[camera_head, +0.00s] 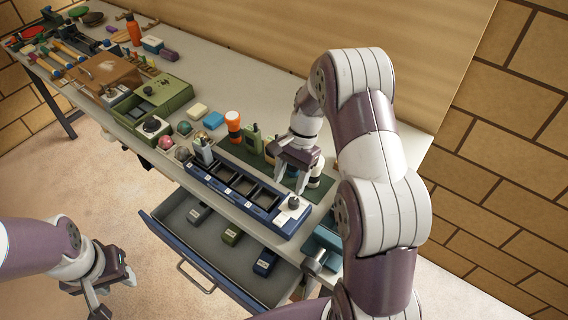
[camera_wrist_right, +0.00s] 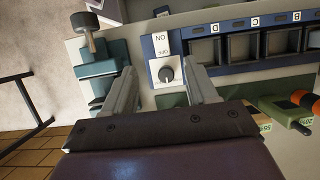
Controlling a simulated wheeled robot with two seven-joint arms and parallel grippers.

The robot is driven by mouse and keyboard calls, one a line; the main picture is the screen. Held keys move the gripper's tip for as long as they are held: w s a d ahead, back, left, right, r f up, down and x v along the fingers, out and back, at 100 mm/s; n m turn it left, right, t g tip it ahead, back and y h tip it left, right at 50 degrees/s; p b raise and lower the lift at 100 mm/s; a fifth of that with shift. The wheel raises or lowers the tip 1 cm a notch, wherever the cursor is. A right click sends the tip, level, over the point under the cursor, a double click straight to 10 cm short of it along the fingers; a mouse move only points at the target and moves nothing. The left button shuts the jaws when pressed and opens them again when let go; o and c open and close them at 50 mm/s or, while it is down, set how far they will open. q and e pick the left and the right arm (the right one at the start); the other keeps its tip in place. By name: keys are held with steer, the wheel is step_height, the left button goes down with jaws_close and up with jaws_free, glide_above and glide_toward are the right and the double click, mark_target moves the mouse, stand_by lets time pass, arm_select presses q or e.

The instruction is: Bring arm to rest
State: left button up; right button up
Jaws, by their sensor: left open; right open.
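My right gripper (camera_head: 291,190) is open and empty above the blue slotted rack (camera_head: 232,199), near its right end. I cannot tell whether the fingers touch anything. My left gripper (camera_head: 110,291) is open and empty at the lower left, over the floor, apart from the table.
An open drawer (camera_head: 181,228) holding several small blocks juts from the workbench (camera_head: 262,98) below the rack. A teal vise (camera_head: 322,240) is at the bench's right end.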

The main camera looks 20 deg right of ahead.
steer(key=s+a+r+n+t+h+b, duration=0.1)
steer(key=s+a+n+b, duration=0.1)
steer(key=s+n, duration=0.4)
steer(key=s+a+r+n+t+h+b, duration=0.2)
steer(key=s+n, duration=0.4)
steer(key=s, duration=0.1)
steer(key=shift+s+a+h, duration=0.3)
steer(key=shift+a, duration=0.1)
steer(key=shift+s+r, duration=0.1)
stand_by(0.7)
